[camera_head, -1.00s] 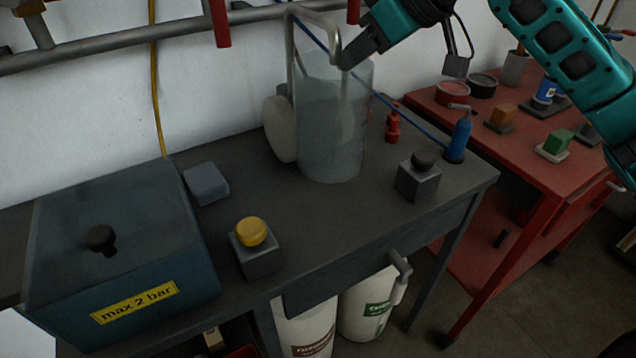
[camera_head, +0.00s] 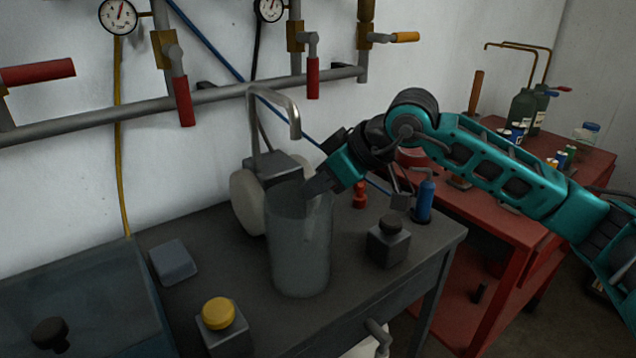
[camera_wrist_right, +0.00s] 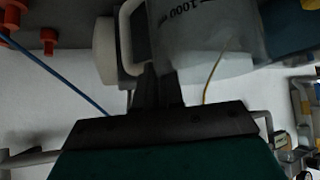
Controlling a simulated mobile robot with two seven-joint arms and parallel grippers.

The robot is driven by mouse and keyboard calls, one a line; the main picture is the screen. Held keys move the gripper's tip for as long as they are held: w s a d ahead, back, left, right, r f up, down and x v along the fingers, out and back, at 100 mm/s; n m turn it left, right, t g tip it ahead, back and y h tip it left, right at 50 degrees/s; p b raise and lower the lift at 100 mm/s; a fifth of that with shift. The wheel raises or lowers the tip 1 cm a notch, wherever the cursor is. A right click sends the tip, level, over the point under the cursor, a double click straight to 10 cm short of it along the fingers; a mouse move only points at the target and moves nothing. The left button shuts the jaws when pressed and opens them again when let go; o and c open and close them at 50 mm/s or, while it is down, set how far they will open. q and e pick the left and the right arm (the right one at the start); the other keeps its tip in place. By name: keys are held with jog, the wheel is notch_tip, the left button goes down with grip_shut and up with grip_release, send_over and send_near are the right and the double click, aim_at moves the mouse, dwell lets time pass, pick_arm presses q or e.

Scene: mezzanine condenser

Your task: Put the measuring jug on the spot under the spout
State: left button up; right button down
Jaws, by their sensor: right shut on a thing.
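The measuring jug (camera_head: 297,255) is a tall translucent grey cylinder, seemingly upright, over the middle of the dark bench. I cannot tell whether its base touches the bench. My right gripper (camera_head: 318,188) is shut on the jug at its upper right side. In the right wrist view the gripper's fingers (camera_wrist_right: 157,92) meet at the jug (camera_wrist_right: 205,35), close to its pale handle loop (camera_wrist_right: 128,35); a "1000" mark shows. The spout (camera_head: 294,125) is a bent grey pipe whose tip is above the jug's rim in the picture. The spot under it cannot be made out. My left gripper is out of view.
A white round disc (camera_head: 247,202) stands close behind the jug's left side. A block with a black knob (camera_head: 388,243) is to the right, one with a yellow knob (camera_head: 222,325) at the front left. A blue bottle (camera_head: 424,200) stands at the bench's right end.

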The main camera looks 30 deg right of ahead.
jog(key=shift+f, duration=0.2)
jog(key=c, duration=1.3)
grip_release()
jog(key=shift+o, duration=0.2)
jog(key=shift+r, duration=0.1)
jog(key=shift+r, duration=0.1)
jog(key=shift+s+d+r, duration=0.1)
jog(key=shift+d+r, duration=0.05)
jog(key=shift+r, duration=0.05)
jog(key=b+v, duration=0.1)
jog(key=v, duration=1)
jog(key=shift+s+r, duration=0.2)
jog(key=shift+r, duration=0.05)
